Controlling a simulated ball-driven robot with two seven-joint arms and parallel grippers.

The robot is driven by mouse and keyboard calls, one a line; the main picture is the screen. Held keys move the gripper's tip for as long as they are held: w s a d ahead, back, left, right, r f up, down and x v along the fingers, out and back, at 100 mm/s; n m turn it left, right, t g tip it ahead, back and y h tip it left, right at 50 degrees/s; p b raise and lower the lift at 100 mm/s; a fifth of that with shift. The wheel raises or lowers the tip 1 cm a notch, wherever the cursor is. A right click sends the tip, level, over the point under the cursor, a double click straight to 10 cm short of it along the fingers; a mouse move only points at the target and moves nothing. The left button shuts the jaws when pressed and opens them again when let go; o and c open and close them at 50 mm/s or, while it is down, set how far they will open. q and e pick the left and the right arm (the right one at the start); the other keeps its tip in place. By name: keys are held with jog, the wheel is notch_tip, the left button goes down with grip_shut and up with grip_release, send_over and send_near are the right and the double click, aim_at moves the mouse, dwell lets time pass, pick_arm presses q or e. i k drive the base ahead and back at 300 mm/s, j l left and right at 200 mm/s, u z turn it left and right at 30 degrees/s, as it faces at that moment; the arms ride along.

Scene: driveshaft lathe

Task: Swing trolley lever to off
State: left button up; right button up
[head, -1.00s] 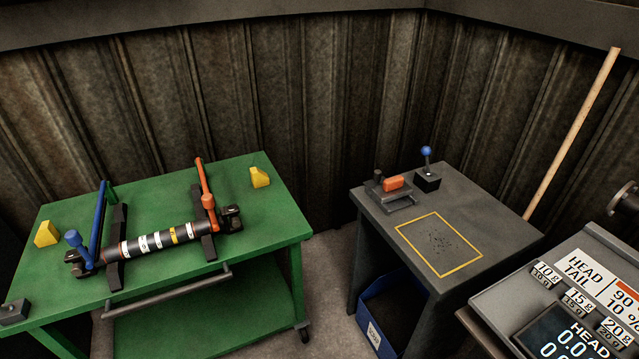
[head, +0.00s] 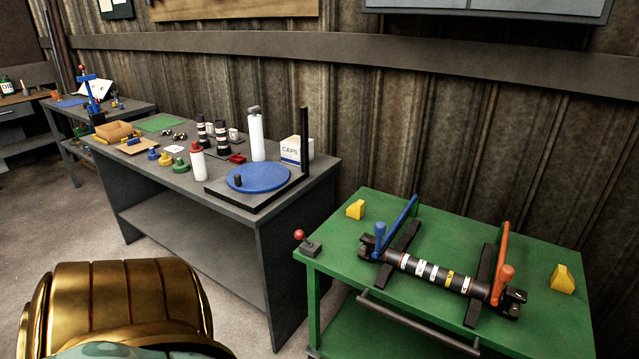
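The green trolley (head: 420,317) stands at the lower right of the head view. A small lever with a red ball knob (head: 299,235) rises from a dark block (head: 312,248) at the trolley's left corner, and leans left. A black driveshaft with white and yellow bands (head: 432,272) lies across two dark supports on the trolley. A blue clamp lever (head: 398,222) and an orange clamp lever (head: 500,262) stand by the supports. Neither of my grippers shows in the head view.
A grey workbench (head: 270,229) to the left holds a blue turntable (head: 258,177), bottles and small parts. Yellow blocks (head: 355,209) sit on the trolley. A narrow gap separates bench and trolley. Open floor lies at the left. My gold body part fills the lower left.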

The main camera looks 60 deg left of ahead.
aim_at(298, 234)
jog(key=u, duration=0.45)
jog(key=j+u, duration=0.15)
jog(key=u, duration=0.25)
jog(key=j+u, duration=0.1)
jog(key=u, duration=0.35)
